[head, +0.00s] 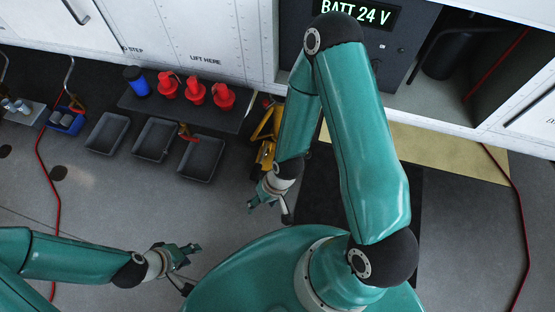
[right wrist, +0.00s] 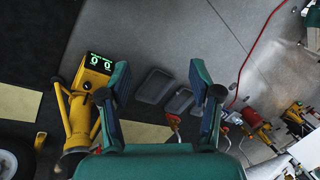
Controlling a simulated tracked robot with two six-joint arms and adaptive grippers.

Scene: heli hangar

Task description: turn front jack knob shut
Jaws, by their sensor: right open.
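A yellow jack-like stand (head: 266,136) shows in the head view, partly hidden behind my right arm. The right wrist view shows a yellow jack (right wrist: 78,118) with splayed legs, next to a yellow box with a lit green display (right wrist: 97,64). My right gripper (head: 266,204) is just below the stand in the head view. In the right wrist view its fingers (right wrist: 160,85) are wide apart and empty. My left gripper (head: 190,262) is at lower left, away from the stand; its fingers overlap in view.
Dark trays (head: 203,158) lie on the floor left of the stand. Red bottles (head: 196,92) and a blue can (head: 137,81) stand on a dark mat. A red hose (head: 522,230) runs along the right. Floor between my grippers is clear.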

